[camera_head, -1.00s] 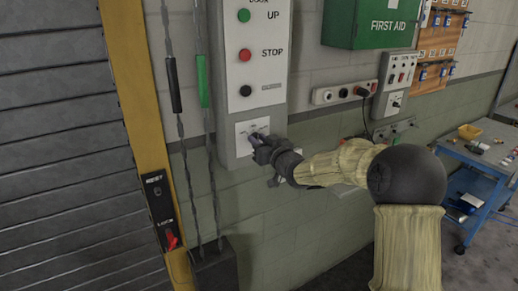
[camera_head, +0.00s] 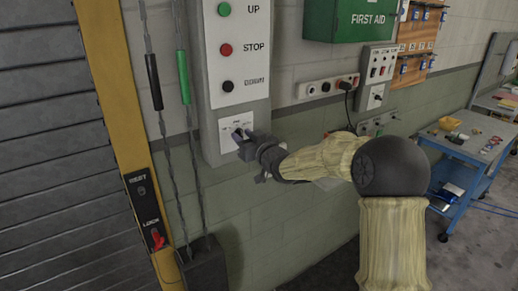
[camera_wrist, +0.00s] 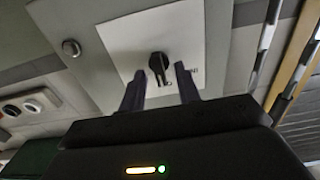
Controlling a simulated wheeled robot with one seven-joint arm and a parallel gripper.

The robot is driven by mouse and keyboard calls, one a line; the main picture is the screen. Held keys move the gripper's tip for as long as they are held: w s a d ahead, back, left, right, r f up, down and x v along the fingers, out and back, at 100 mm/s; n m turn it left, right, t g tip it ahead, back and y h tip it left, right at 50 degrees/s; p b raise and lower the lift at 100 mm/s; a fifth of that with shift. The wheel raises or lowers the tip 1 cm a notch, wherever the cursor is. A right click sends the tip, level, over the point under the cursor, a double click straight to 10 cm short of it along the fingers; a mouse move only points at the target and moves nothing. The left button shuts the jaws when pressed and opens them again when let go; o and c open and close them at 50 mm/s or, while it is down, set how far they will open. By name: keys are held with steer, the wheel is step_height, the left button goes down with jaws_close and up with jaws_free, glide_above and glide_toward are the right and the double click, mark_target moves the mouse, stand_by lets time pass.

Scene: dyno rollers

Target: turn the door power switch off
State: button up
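The door control box (camera_head: 233,100) has a white plate (camera_head: 224,126) at its bottom with the switch on it. In the wrist view the switch is a black rotary knob (camera_wrist: 159,64) on the white plate (camera_wrist: 200,40), its pointer towards the bottom of the picture. My gripper (camera_head: 241,136) is at this plate and hides most of the knob in the head view. In the wrist view my gripper (camera_wrist: 160,78) is open, with one dark finger on each side of the knob's lower end. I cannot tell whether either finger touches it.
Above the switch are green UP (camera_head: 224,9), red STOP (camera_head: 225,49) and black DOWN (camera_head: 228,87) buttons. Left are hanging cables and a lock box (camera_head: 148,212) on the yellow door frame. Right are a socket strip (camera_head: 325,88), a smaller switch panel (camera_head: 377,75) and a blue cart (camera_head: 455,175).

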steer(key=b+v, duration=0.3)
steer(key=v, duration=1.4)
steer(key=s+d+f+m+g+h+p, duration=0.2)
steer(key=s+d+f+g+h, duration=0.15)
steer(key=d+f, duration=0.2)
steer(key=s+d+f+m+g+h+p, duration=0.1)
steer(key=s+d+f+m+g+h, duration=0.15)
steer(key=s+d+f+h, duration=0.35)
steer(key=s+f+m+g, duration=0.1)
steer(key=s+f+g, duration=0.2)
steer(key=s, duration=0.3)
steer(key=s+f+m+g+p, duration=0.1)
steer(key=s+f+g, duration=0.2)
steer(key=s, duration=0.4)
steer(key=shift+s+a+f+p, duration=0.25)
steer(key=shift+s+f+p, duration=0.05)
steer(key=shift+h, duration=0.25)
